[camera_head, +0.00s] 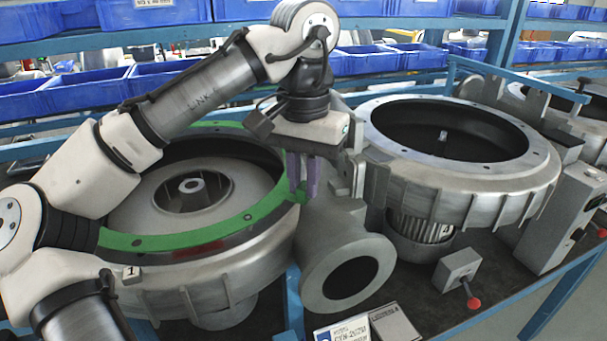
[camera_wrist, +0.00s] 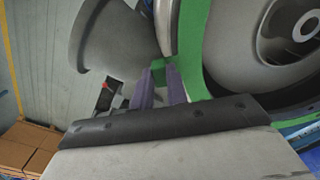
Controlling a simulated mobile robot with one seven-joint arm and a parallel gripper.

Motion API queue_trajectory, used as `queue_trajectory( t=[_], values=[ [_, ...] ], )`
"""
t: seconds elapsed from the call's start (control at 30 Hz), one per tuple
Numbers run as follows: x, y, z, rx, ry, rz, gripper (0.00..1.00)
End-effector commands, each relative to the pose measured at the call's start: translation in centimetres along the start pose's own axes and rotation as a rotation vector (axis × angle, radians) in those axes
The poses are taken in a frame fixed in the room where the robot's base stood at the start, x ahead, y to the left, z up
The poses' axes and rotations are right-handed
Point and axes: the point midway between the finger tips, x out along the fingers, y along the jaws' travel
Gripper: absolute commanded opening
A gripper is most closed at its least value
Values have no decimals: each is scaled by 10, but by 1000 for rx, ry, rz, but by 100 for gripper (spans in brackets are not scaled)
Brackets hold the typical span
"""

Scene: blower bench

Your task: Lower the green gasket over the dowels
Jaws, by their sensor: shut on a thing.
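The green gasket (camera_head: 150,242) is a wide flat ring at the top of the left blower housing (camera_head: 215,275), around its open mouth. A grey impeller (camera_head: 187,190) shows inside the ring. My gripper (camera_head: 303,195) points down at the ring's right side, its purple fingers shut on a small green tab of the gasket. The wrist view shows the gasket (camera_wrist: 192,45) and the tab between my fingertips (camera_wrist: 159,76). A dark band with a red patch shows below the ring's front edge. I cannot tell whether the ring touches the flange. I cannot make out the dowels.
A second open housing (camera_head: 460,190) stands to the right. A grey outlet pipe (camera_head: 345,265) lies just below my gripper. A small block with a red knob (camera_head: 460,272) and a grey control box (camera_head: 565,215) are on the bench. Blue bins (camera_head: 80,90) line the back.

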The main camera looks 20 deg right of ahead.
Motion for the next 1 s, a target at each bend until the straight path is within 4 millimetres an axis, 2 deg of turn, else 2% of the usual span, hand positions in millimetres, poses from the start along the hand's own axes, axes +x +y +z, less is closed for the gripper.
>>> queue_trajectory(
  t=[1.0],
  values=[
    [6, 0, 0, 0, 0, 0, 0]
  ],
)
